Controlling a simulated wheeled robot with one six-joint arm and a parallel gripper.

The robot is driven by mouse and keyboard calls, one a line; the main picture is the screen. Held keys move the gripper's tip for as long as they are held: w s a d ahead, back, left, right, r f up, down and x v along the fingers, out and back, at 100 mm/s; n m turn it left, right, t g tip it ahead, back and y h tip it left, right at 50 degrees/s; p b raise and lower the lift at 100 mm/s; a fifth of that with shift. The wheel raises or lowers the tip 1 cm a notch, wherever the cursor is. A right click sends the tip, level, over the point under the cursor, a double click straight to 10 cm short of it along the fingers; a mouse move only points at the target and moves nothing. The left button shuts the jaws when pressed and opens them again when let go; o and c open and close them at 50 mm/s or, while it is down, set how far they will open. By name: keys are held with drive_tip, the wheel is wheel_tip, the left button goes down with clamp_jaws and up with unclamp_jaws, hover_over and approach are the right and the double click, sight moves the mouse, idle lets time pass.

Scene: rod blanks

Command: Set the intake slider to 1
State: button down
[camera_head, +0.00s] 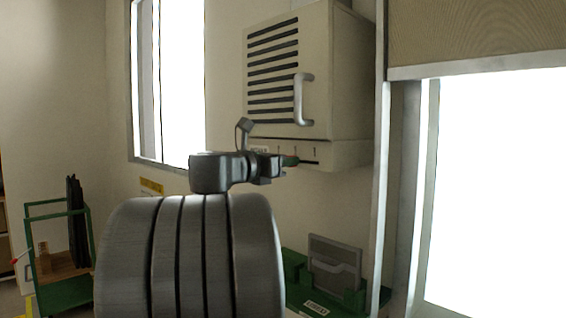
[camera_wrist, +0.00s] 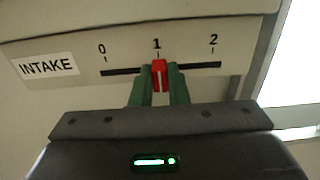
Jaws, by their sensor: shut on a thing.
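The intake slider is a red knob (camera_wrist: 159,75) on a dark slot (camera_wrist: 205,66) in the wrist view. The slot has marks 0, 1 and 2, and an INTAKE label (camera_wrist: 47,67) is at its left. The knob stands at the 1 mark, in line with its tick. My gripper (camera_wrist: 160,84) has green fingers on both sides of the knob and is shut on it. In the head view my gripper (camera_head: 290,160) is at the lower front strip of the beige wall unit (camera_head: 350,80), and the knob is hidden there.
The wall unit has a louvred front and a grey handle (camera_head: 300,99) above my gripper. A metal post (camera_head: 383,200) and a bright opening stand to the right. A green holder (camera_head: 325,297) with a grey panel is below. A green cart (camera_head: 60,285) stands at the left.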

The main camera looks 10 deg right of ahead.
drive_tip(key=c, duration=1.4)
unclamp_jaws()
drive_tip(key=b+v, duration=0.2)
drive_tip(key=v, duration=1.2)
drive_tip(key=shift+b, duration=0.35)
drive_tip(key=shift+w+d, duration=0.15)
drive_tip(key=p+x, duration=0.2)
drive_tip(key=x, duration=1.1)
drive_tip(key=shift+w+p, duration=0.35)
drive_tip(key=shift+d+f, duration=0.1)
drive_tip(key=shift+d, duration=0.05)
